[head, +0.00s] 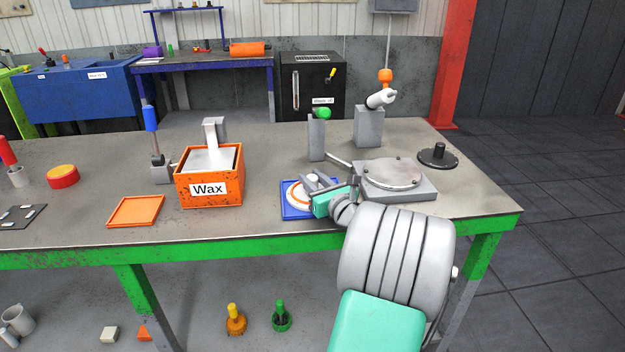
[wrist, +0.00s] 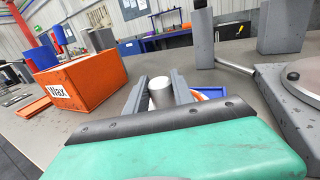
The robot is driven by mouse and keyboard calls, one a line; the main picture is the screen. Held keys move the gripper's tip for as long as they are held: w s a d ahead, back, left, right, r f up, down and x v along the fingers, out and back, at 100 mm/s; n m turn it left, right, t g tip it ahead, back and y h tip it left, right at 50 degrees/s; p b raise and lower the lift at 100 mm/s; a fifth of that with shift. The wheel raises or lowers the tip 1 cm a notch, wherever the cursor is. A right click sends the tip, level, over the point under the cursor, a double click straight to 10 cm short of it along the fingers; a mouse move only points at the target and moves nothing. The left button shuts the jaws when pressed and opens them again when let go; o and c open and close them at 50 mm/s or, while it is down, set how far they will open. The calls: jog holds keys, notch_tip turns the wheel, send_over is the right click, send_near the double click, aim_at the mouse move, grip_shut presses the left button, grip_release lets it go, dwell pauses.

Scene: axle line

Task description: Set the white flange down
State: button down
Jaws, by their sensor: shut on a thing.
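The white flange (head: 299,195) is a round white disc with an orange ring and a short upright hub. It sits over the blue tray (head: 284,213) on the table; I cannot tell whether it touches the tray floor. My gripper (head: 312,182) is shut on the flange's hub. In the wrist view the pale hub (wrist: 161,92) stands between my two grey fingers. My gripper hides the right part of the flange and the tray.
The orange Wax box (head: 209,188) stands left of the tray, with a flat orange tray (head: 136,211) further left. A grey plate fixture (head: 396,182) stands close on the right. Grey posts (head: 316,140) rise behind. Bare table lies between the Wax box and blue tray.

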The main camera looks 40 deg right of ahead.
jog(key=c, duration=1.1)
grip_release()
jog(key=shift+r, duration=0.15)
jog(key=v, duration=1.2)
jog(key=shift+s, duration=0.1)
